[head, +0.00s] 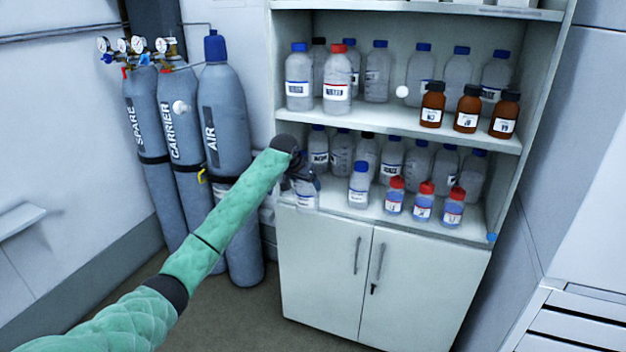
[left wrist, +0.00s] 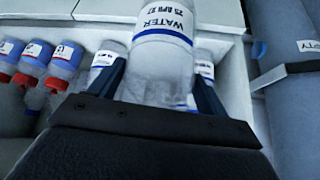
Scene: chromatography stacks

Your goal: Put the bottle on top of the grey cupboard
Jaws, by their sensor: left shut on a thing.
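My left gripper (head: 303,176) is at the front left of the pale grey cupboard (head: 318,268), by the left end of its top. It is shut on a clear bottle (head: 306,197), which has a white and blue label. In the left wrist view the bottle (left wrist: 160,62) sits between the two dark fingers (left wrist: 158,92), and its label reads WATER. The bottle's cap end is hidden behind the gripper. I cannot tell whether its base touches the cupboard top. My right gripper is not in view.
Several blue-capped bottles (head: 390,160) and red-capped bottles (head: 423,203) stand on the cupboard top. The shelf above (head: 385,122) holds clear and brown bottles (head: 467,110). Gas cylinders (head: 225,130) stand to the left. White drawers (head: 575,325) are at the lower right.

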